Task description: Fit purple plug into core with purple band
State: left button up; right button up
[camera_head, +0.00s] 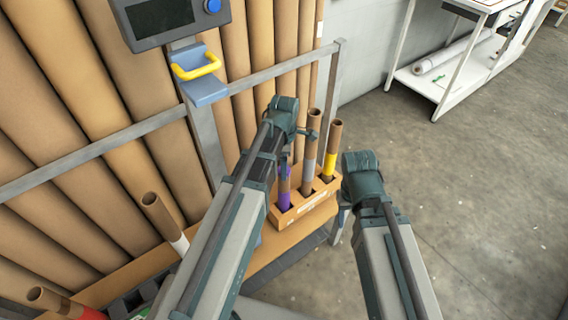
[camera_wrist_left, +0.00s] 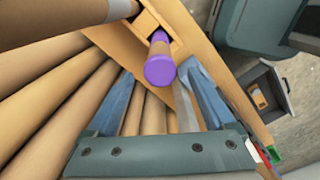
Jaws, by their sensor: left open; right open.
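The core with the purple band (camera_head: 284,198) stands in the wooden block (camera_head: 305,207), partly hidden by my left arm. In the left wrist view the purple plug (camera_wrist_left: 160,73) sits at the core's near end, with tan core and the purple band (camera_wrist_left: 158,37) behind it. How deep it sits I cannot tell. My left gripper (camera_wrist_left: 157,82) is open, its two blue fingers apart on either side of the plug's line and not visibly touching it. My right gripper (camera_head: 342,222) is open beside the block's right side, mostly hidden by its own wrist.
Cores with a grey band (camera_head: 308,171) and a yellow band (camera_head: 329,164) stand in the same block. Cores with white (camera_head: 180,245) and red bands lean at lower left. A metal rail (camera_head: 110,133) and large brown rolls stand behind. Open floor (camera_head: 470,200) lies right.

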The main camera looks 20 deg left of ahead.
pick_arm(q)
notch_tip(320, 180, up, 13)
jog(key=p, duration=1.2)
jog(key=shift+f, duration=0.2)
jog(key=s+d+m, duration=0.5)
jog(key=s+m, duration=0.2)
jog(key=m, duration=0.5)
jog(key=s+d+m+y, duration=0.1)
jog(key=s+d+m, duration=0.4)
jog(key=m, duration=0.7)
jog(key=shift+s+d+m, duration=0.25)
jog(key=shift+s+m, duration=0.05)
jog(key=shift+s, duration=0.85)
